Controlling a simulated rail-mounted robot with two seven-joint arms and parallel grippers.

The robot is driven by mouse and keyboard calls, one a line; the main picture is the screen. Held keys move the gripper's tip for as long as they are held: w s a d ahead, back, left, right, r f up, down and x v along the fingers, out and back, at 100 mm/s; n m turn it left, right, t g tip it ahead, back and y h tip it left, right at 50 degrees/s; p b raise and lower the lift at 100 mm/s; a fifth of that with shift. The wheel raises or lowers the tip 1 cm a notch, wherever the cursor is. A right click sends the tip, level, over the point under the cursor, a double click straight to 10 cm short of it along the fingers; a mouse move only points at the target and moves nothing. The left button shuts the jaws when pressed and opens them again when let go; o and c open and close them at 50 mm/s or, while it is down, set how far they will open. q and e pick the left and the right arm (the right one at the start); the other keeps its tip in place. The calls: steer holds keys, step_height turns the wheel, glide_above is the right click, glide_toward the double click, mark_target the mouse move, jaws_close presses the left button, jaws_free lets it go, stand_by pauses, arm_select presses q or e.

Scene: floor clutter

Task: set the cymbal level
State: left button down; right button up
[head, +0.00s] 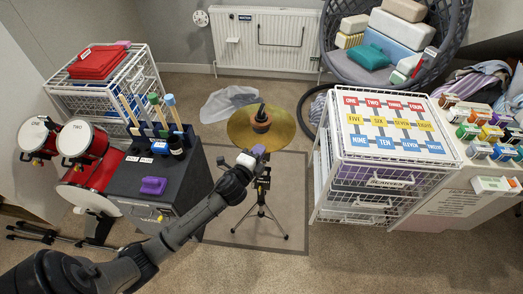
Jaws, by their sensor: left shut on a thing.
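The round gold cymbal (238,130) sits on top of a black stand (262,200) whose tripod feet rest on a grey mat. A dark piece with an orange band (261,119) stands at the cymbal's middle. I cannot tell from this view how far the cymbal tilts. My left gripper (250,158) is at the cymbal's near edge, by the stand's top. It is shut on a small purple piece (258,150) there; the fingers hide part of it. My right gripper is not in view.
A dark cabinet (187,185) with sticks and a purple block stands left, beside red drums (82,140). A white wire drawer unit (330,195) with a numbered board stands close right. A clear plastic bag (222,103) lies behind. Carpet in front is free.

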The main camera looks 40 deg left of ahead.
arm_select(q)
steer(key=c, duration=1.3)
jaws_free()
steer(key=shift+w, duration=0.1)
steer(key=p+v, duration=0.1)
steer(key=v, duration=1.3)
